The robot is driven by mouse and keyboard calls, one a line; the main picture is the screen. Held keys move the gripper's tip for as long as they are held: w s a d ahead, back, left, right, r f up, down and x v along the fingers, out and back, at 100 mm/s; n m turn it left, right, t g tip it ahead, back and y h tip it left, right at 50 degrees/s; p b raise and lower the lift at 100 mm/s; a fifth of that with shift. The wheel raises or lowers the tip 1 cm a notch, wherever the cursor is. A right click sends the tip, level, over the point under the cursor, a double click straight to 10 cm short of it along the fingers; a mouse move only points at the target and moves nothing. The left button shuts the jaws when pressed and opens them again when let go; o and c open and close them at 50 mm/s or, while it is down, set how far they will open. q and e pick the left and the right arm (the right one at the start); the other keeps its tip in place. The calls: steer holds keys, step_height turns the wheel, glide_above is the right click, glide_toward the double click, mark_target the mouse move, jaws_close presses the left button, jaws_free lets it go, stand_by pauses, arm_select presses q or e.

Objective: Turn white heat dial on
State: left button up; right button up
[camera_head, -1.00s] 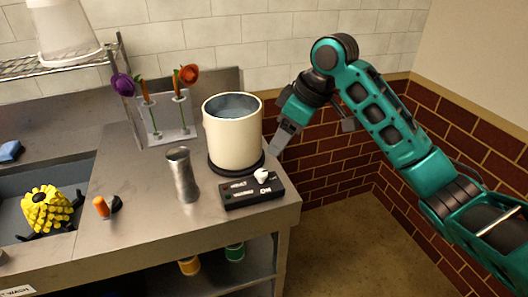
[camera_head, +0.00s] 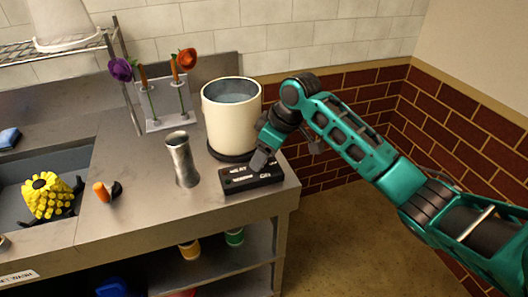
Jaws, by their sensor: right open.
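The black control box (camera_head: 241,180) lies near the right front edge of the steel counter, with white lettering on its top. The white heat dial, on the box's right end, is hidden behind my right gripper (camera_head: 259,161). That gripper points down over the right part of the box, at the dial's place, and its jaws are open. I cannot tell whether it touches the dial. A cream pot (camera_head: 232,125) with liquid in it stands on a dark round base just behind the box. My left gripper is not in view.
A steel vase (camera_head: 183,160) stands left of the box. A rack with two flowers (camera_head: 163,110) stands behind it. An orange-handled tool (camera_head: 103,191) lies further left, beside a sink with a yellow flower bunch (camera_head: 46,196). The counter front is clear.

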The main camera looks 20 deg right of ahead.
steer(key=shift+f, duration=0.1)
steer(key=c, duration=1)
steer(key=shift+c, duration=0.2)
steer(key=shift+m, duration=0.3)
steer(key=m, duration=0.1)
steer(key=m+h, duration=0.1)
steer(key=m+t, duration=0.1)
steer(key=m, duration=0.1)
steer(key=shift+s+a, duration=0.1)
steer(key=shift+a, duration=0.15)
steer(key=m+h, duration=0.1)
steer(key=m, duration=0.1)
steer(key=m+h, duration=0.1)
steer(key=m, duration=0.1)
steer(key=shift+a+m+t, duration=0.2)
steer(key=shift+m+t, duration=0.1)
steer(key=shift+m, duration=0.1)
steer(key=m+h, duration=0.2)
steer(key=m, duration=0.2)
steer(key=shift+a+m, duration=0.15)
steer(key=shift+m, duration=0.15)
steer(key=shift+m+g+h, duration=0.6)
steer(key=shift+m, duration=1.3)
